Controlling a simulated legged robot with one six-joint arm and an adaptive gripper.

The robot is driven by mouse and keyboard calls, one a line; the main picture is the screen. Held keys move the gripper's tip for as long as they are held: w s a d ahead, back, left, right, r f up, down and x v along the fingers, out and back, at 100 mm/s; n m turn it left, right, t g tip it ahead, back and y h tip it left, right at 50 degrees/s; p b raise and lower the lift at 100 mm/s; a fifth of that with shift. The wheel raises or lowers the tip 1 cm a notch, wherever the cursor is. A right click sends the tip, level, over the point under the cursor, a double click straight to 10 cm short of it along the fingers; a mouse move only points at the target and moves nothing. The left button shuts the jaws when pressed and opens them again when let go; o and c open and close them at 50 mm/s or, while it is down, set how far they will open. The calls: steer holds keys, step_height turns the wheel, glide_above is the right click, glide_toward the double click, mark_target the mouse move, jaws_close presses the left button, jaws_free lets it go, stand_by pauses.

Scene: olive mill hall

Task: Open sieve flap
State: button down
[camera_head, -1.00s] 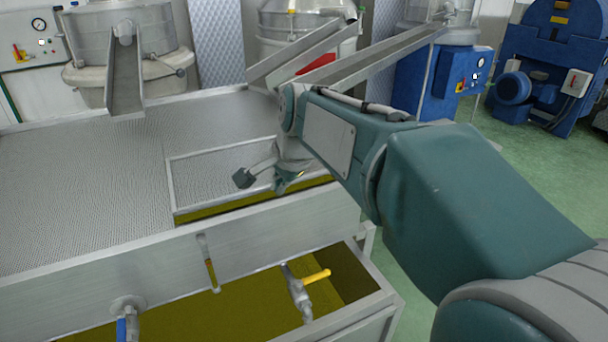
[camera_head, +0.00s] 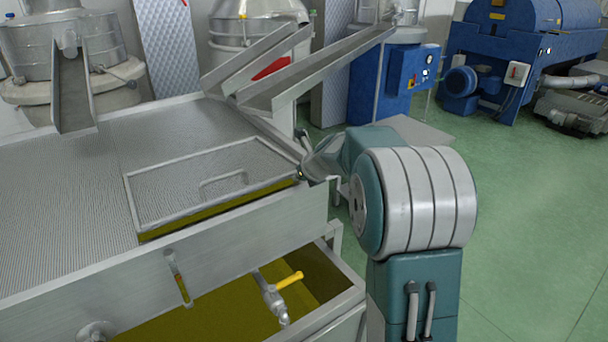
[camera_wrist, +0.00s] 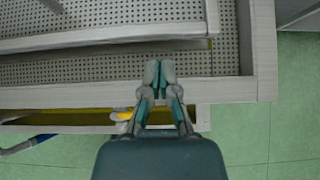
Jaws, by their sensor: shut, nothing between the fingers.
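The sieve flap (camera_head: 180,185) is a framed mesh panel with a bar handle (camera_head: 223,182) in the top of the steel tank. A strip of yellow-green oil shows below its front edge, so the front edge looks slightly raised; I cannot tell how far. In the wrist view the flap's frame (camera_wrist: 110,38) is at the upper left. My gripper (camera_head: 302,173) is by the flap's right corner in the head view. In the wrist view my gripper (camera_wrist: 160,72) is shut and empty, over the tank's rim, just beside the flap's frame. Contact with the flap cannot be told.
The steel tank rim (camera_head: 215,245) runs along the front. Below it is an open oil trough (camera_head: 210,325) with a yellow-handled valve (camera_head: 287,281). A metal chute (camera_head: 320,68) slopes over the tank's back right. Green floor (camera_head: 530,220) is free at right.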

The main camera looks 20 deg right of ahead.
steer(key=shift+x, duration=2.4)
